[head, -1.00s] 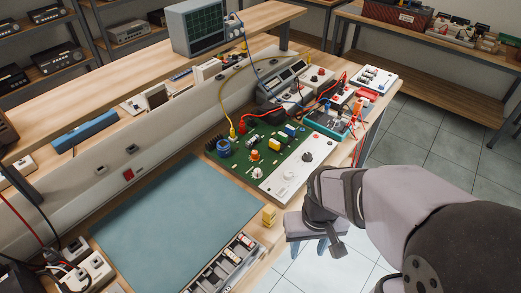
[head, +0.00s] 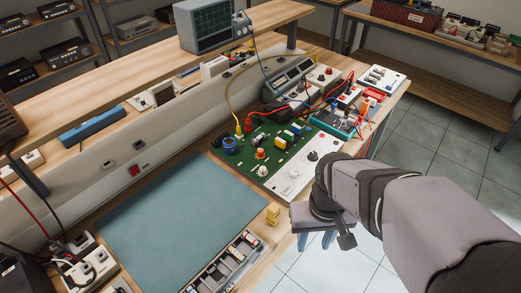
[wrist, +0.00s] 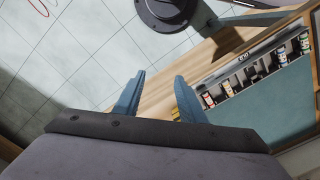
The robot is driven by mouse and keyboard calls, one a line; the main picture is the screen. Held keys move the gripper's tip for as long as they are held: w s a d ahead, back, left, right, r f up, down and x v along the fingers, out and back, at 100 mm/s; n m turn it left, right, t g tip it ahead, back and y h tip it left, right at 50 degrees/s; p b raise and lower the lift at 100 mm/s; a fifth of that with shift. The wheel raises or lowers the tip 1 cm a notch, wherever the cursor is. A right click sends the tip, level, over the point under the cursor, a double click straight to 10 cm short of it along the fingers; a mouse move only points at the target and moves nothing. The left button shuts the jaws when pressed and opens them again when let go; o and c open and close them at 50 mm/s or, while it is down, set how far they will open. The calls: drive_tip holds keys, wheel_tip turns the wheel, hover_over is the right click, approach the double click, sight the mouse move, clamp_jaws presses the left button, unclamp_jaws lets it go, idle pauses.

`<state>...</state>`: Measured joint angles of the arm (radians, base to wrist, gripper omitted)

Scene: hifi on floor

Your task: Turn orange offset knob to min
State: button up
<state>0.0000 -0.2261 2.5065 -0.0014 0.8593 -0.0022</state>
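The orange knob (head: 260,154) stands on the green circuit board (head: 245,142) in the head view, behind a white knob (head: 262,171). It is small, and its pointer setting and any labels are too small to read. My gripper (head: 315,240) hangs in front of the bench's front edge, pointing down, to the right of and nearer than the board. In the wrist view my gripper (wrist: 158,92) has its two blue fingers apart with nothing between them. The orange knob is not in the wrist view.
A white panel with a black knob (head: 312,155) borders the board. Red and yellow cables (head: 232,105) arch over its back. A teal mat (head: 180,220), a yellow block (head: 273,213) and a parts tray (head: 225,262) lie left of my gripper. Open floor lies right.

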sight(261, 150)
drive_tip(key=w+a+r+m+t+y+b, duration=0.1)
drive_tip(key=w+a+m+t+b, duration=0.35)
drive_tip(key=w+m, duration=0.5)
drive_tip(key=w+a+r+m+t+b, duration=0.1)
drive_tip(key=w+a+m+t+b, duration=0.35)
drive_tip(key=w+m, duration=0.5)
drive_tip(key=w+a+r+m+t+y+b, duration=0.1)
drive_tip(key=w+a+m+t+b, duration=0.3)
drive_tip(key=w+m, duration=0.6)
drive_tip(key=w+f+m+h+b, duration=0.1)
drive_tip(key=f+m, duration=0.2)
drive_tip(key=w+d+f+m+h+b, duration=0.1)
drive_tip(key=f+m+h, duration=0.1)
drive_tip(key=f+m, duration=0.1)
drive_tip(key=w+d+f+m+h+b, duration=0.1)
drive_tip(key=w+f+m, duration=0.1)
drive_tip(key=f+m, duration=0.1)
drive_tip(key=shift+d+f+h+b, duration=0.1)
drive_tip(key=shift+f+h+b, duration=0.25)
drive_tip(key=shift+f, duration=0.1)
drive_tip(key=shift+p+x, duration=0.6)
drive_tip(key=shift+x, duration=3.05)
drive_tip(key=shift+r, duration=0.1)
